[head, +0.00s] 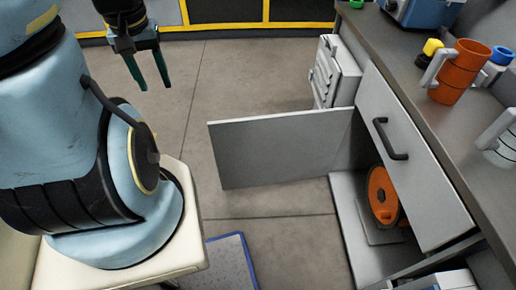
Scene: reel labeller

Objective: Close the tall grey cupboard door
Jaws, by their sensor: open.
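The grey cupboard door (275,150) stands wide open under the counter, swung out over the floor to the left of the cupboard. Its hinge side is at the right, near the back of the opening. Inside the cupboard (345,235) an orange reel (383,196) stands upright on a grey plate. A grey drawer front (410,165) with a black handle is above the opening. My gripper (150,70) is open and empty at the upper left, above the floor and apart from the door.
An orange mug (459,72), a yellow item (433,47) and a blue-grey device (425,12) are on the counter (395,50). A white drawer unit (335,70) stands behind the door. A blue-edged mat (231,262) lies in front. The floor left of the door is clear.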

